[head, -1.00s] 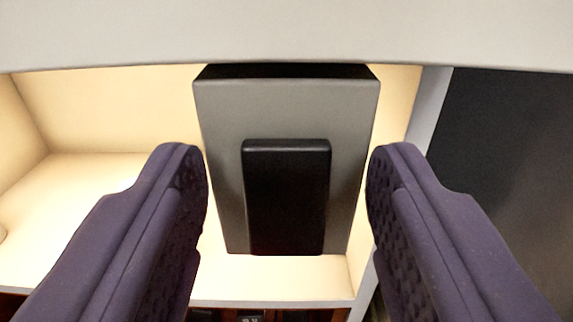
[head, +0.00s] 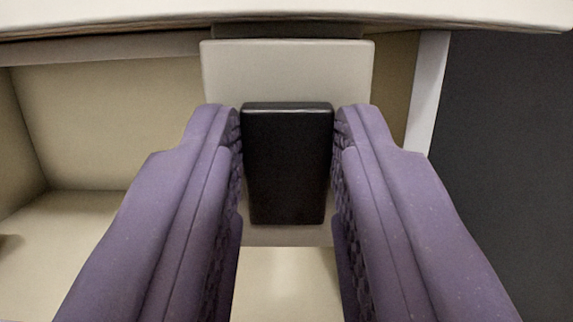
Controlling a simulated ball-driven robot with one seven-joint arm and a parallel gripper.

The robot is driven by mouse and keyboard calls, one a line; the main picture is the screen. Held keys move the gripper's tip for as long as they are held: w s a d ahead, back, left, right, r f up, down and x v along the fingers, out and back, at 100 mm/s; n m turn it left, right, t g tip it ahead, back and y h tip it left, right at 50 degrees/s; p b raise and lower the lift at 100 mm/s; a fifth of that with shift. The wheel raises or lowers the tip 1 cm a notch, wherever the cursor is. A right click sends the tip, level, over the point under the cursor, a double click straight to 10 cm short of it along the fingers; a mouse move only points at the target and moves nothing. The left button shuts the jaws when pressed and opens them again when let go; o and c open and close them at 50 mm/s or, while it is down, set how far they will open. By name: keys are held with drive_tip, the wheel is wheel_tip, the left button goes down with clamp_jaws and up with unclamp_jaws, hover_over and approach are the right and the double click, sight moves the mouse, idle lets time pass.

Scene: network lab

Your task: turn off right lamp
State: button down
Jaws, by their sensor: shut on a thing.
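A black block-like switch (head: 287,165) stands out from a light grey plate (head: 287,72) in the middle of the head view. My gripper (head: 287,125) has its two purple fingers on either side of the black switch, shut on it at its left and right edges. The plate hangs in front of a cream-coloured compartment, and its lower sides are partly hidden by the fingers. No lamp bulb or shade can be made out.
A pale ledge (head: 287,15) runs across the top, just above the plate. The compartment's open space (head: 110,120) is to the left. A light upright edge (head: 427,95) and a dark grey surface (head: 510,160) are to the right.

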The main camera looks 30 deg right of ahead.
idle(0.4)
drive_tip(key=c, duration=0.8)
unclamp_jaws()
drive_tip(key=shift+c, duration=0.2)
drive_tip(key=b+v, duration=0.2)
drive_tip(key=v, duration=0.6)
drive_tip(key=shift+f, duration=0.15)
drive_tip(key=shift+w, duration=0.1)
